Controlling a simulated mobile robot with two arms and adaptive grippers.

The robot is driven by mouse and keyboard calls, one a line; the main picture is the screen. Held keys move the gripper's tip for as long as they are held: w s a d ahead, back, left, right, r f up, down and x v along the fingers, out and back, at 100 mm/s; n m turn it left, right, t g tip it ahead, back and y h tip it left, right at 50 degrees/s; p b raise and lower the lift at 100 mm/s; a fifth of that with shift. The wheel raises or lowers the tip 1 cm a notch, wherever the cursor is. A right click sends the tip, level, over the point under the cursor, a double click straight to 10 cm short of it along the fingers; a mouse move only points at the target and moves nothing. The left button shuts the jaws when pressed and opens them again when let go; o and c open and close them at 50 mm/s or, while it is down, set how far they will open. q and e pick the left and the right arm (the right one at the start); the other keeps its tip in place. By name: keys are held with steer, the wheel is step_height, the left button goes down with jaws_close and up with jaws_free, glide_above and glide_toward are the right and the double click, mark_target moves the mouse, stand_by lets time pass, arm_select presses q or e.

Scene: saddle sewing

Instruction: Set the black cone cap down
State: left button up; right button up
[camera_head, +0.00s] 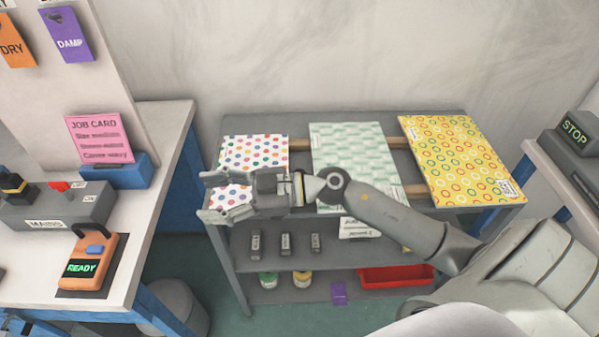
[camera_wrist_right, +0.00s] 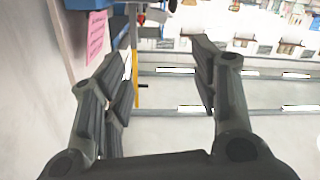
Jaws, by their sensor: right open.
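My right gripper (camera_head: 213,197) reaches in from the right over the shelf unit. Its fingers are spread, with nothing seen between them. In the right wrist view the gripper (camera_wrist_right: 162,75) also shows open and empty. I cannot make out a black cone cap for certain in either view. My left gripper is not in view.
The grey shelf unit (camera_head: 457,118) carries dotted, green and yellow patterned sheets. Small dark blocks (camera_head: 285,244), two jars and a red tray (camera_head: 397,277) are on lower shelves. The left bench (camera_head: 165,117) holds an orange READY device (camera_head: 91,262) and a pink job card (camera_head: 98,138).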

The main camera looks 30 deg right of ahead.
steer(key=d+f+g+h, duration=0.1)
steer(key=d, duration=0.2)
steer(key=w+d+f+n+g+h+p, duration=0.1)
steer(key=d+g+h, duration=0.1)
steer(key=d, duration=0.1)
steer(key=w+d+g+h, duration=0.1)
steer(key=d+g+h, duration=0.1)
steer(key=d, duration=0.1)
steer(key=shift+w+f+n+p, duration=0.15)
steer(key=shift+f+n+p, duration=0.15)
steer(key=shift+f+p, duration=0.1)
steer(key=w+d+m+g+h, duration=0.15)
steer(key=d+h, duration=0.25)
steer(key=d, duration=0.5)
steer(key=m+h+p, duration=0.1)
steer(key=m+h, duration=0.1)
steer(key=h, duration=0.1)
glide_toward(301, 170)
steer(key=shift+g, duration=0.25)
steer(key=shift+a+p+x, duration=0.2)
steer(key=shift+p+x, duration=0.4)
steer(key=shift+x, duration=1.65)
steer(key=shift+a+p+x, duration=0.2)
steer(key=shift+p+x, duration=0.4)
steer(key=shift+x, duration=1.65)
steer(key=shift+s+r, duration=0.1)
steer(key=shift+s, duration=0.05)
steer(key=shift+c, duration=0.4)
steer(key=c, duration=0.9)
